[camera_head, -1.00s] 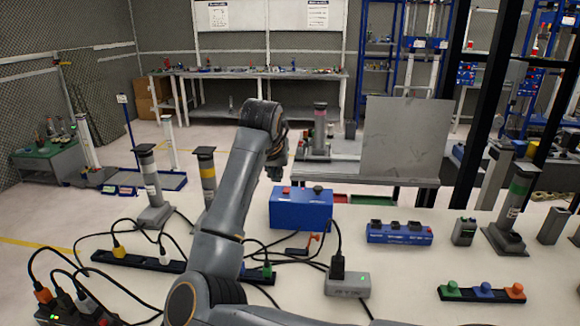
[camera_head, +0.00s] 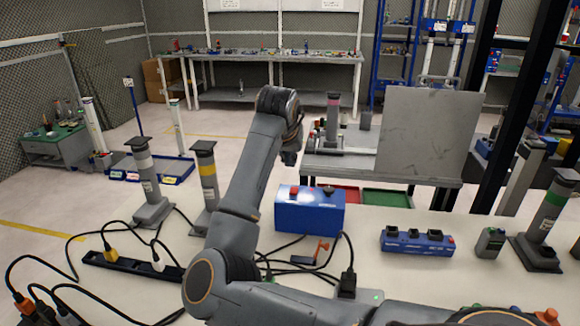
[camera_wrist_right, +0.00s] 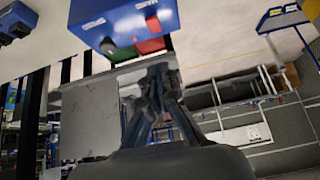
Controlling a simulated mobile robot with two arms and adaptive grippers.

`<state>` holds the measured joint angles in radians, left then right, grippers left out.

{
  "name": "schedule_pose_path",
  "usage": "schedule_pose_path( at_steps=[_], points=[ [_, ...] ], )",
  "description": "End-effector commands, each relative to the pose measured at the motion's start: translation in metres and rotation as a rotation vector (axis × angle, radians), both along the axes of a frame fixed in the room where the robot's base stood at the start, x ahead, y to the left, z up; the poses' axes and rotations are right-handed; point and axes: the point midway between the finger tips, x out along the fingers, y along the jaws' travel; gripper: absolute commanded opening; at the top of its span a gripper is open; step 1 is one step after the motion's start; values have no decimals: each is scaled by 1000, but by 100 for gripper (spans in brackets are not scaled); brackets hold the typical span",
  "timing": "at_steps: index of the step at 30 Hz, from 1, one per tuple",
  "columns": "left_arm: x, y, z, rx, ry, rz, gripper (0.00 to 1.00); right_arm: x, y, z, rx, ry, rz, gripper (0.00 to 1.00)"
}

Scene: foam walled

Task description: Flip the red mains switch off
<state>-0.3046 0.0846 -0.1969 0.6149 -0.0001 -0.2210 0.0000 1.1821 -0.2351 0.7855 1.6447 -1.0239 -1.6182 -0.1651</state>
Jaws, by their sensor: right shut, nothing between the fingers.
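The blue box (camera_head: 312,214) stands on the white table in the head view. The red switch (camera_head: 295,192) and a dark knob (camera_head: 328,191) are on its top. In the wrist view the blue box (camera_wrist_right: 115,18) appears upside down at the top, with the red switch (camera_wrist_right: 153,23) and dark knob (camera_wrist_right: 107,46) on its edge. My right gripper (camera_head: 289,158) is above and beyond the box in the head view. In the wrist view its fingers (camera_wrist_right: 157,78) are together and empty, apart from the switch. My left gripper is out of view.
Black cables and a power strip (camera_head: 115,264) lie left of the box. Posts stand at left (camera_head: 207,190) and right (camera_head: 548,220). A grey panel (camera_head: 428,130) rises behind.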

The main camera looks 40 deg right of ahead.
Motion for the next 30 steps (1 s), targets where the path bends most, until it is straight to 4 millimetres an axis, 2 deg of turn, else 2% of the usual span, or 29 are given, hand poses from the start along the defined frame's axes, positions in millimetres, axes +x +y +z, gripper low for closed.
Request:
schedule_pose_path(
  at_steps=[11,16,21,30],
  points=[
    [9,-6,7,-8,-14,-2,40,29,-37,-64,1,3,0,0],
    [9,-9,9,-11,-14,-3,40,27,-34,-90,2,2,0,0],
    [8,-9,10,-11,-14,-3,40,26,-32,-103,1,-1,0,0],
    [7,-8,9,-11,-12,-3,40,26,-32,-106,0,0,-1,0]
  ],
)
